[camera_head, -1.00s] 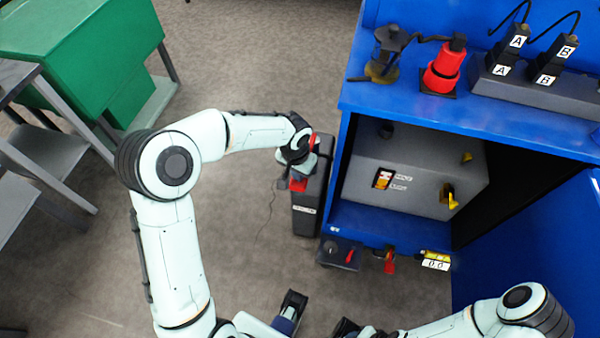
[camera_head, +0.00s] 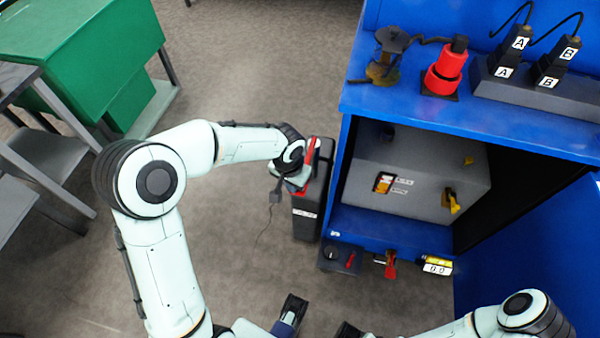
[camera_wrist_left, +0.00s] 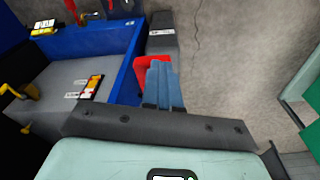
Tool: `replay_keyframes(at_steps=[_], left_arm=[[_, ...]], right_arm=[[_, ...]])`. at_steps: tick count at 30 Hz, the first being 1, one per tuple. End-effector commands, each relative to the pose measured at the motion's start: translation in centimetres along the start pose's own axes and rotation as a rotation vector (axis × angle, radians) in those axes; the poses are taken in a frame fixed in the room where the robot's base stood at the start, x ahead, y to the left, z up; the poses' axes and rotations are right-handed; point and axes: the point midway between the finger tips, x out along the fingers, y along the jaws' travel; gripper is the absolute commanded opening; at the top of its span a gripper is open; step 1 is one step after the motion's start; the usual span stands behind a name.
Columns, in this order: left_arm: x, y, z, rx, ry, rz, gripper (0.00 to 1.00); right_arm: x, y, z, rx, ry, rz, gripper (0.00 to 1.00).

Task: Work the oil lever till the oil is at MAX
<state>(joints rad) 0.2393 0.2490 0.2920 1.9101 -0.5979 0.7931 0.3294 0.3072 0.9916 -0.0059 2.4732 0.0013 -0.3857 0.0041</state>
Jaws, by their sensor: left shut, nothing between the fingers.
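A dark box (camera_head: 305,222) stands on the floor against the cabinet's left side, with a red lever (camera_head: 312,152) at its top. My left gripper (camera_head: 297,186) is at this lever. In the left wrist view its blue fingers (camera_wrist_left: 161,78) are shut with nothing between them, and the red lever (camera_wrist_left: 144,64) shows right beside and behind them. I cannot tell whether they touch. A grey tank (camera_head: 420,172) inside the cabinet carries a small orange and red level gauge (camera_head: 384,182) with two labels, too small to read.
The blue cabinet (camera_head: 480,118) holds a yellow valve handle (camera_head: 451,200) on the tank. Small red handles (camera_head: 390,265) and a counter display (camera_head: 437,266) sit along its front edge. A green cabinet (camera_head: 85,60) stands at the left. The grey floor between is open.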

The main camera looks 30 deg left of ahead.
Motion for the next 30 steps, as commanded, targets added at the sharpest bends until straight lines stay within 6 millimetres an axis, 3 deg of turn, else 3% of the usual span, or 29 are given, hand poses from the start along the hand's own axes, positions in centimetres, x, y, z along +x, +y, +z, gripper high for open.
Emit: replay_keyframes(at_steps=[7, 21, 30], left_arm=[[-0.1, 0.0, -0.1, 0.000, 0.004, 0.000, 0.00], [-10.5, 0.0, -0.1, 0.000, 0.006, -0.001, 0.00], [-13.3, 0.0, 0.0, 0.000, 0.001, 0.000, 0.00]], right_arm=[[-0.5, -0.4, -0.8, -0.004, 0.028, -0.007, 0.41], [-1.6, -0.6, 0.0, -0.002, 0.006, -0.002, 0.41], [-1.9, -0.7, 0.0, -0.002, 0.006, -0.002, 0.41]])
